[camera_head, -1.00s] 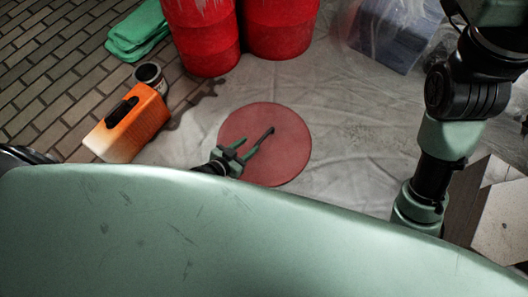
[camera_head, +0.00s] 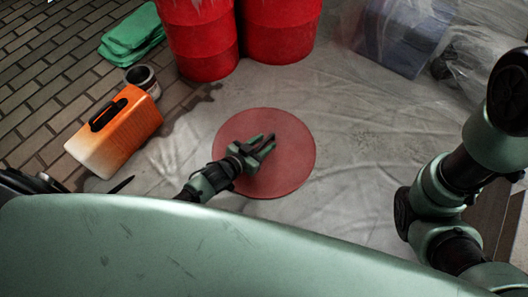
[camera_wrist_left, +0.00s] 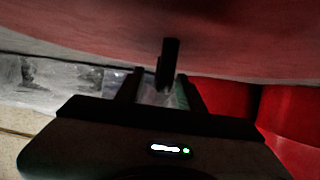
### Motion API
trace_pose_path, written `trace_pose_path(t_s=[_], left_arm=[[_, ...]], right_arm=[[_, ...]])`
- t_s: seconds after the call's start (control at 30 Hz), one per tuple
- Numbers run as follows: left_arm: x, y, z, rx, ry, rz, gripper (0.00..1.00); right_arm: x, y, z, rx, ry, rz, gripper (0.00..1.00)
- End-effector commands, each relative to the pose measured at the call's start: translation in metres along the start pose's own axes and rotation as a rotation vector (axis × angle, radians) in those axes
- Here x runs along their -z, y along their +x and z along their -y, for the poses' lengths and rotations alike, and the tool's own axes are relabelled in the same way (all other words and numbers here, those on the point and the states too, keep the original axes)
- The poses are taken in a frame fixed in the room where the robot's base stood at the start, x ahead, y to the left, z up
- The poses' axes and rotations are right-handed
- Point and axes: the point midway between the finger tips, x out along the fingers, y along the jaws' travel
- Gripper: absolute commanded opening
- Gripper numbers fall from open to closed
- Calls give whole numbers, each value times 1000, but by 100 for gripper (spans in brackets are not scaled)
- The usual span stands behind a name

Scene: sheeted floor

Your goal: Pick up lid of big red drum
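The big red drum's lid is a round, dull red disc (camera_head: 292,172) lying on the sheeted floor, in front of the two red drums. In the left wrist view the lid (camera_wrist_left: 80,35) fills the top. My left gripper (camera_head: 264,143) reaches in from the lower left over the lid's middle. Its fingers (camera_wrist_left: 160,82) are spread, with a gap between them. A dark upright bar, seemingly the lid's handle (camera_wrist_left: 171,52), stands between or just beyond the fingertips; contact cannot be made out. My right arm shows at the right, but its gripper is out of view.
Two red drums (camera_head: 203,40) (camera_head: 280,28) stand behind the lid. An orange container (camera_head: 122,130), a small can (camera_head: 143,78) and green cloths (camera_head: 133,34) are at the left. A plastic-covered bluish box (camera_head: 400,38) is at the back right. Bare sheet lies right of the lid.

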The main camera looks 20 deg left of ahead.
Motion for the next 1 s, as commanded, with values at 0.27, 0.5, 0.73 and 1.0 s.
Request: trace_pose_path(t_s=[0.27,0.5,0.73,1.0], left_arm=[[0,4,0,1,-1,2,38],[0,3,0,1,-1,2,0],[0,3,0,0,-1,2,0],[0,3,0,0,0,2,0]], right_arm=[[1,-1,0,1,0,-3,36],[2,-1,1,1,0,-3,36],[2,-1,1,1,0,-3,36],[2,-1,1,1,0,-3,36]])
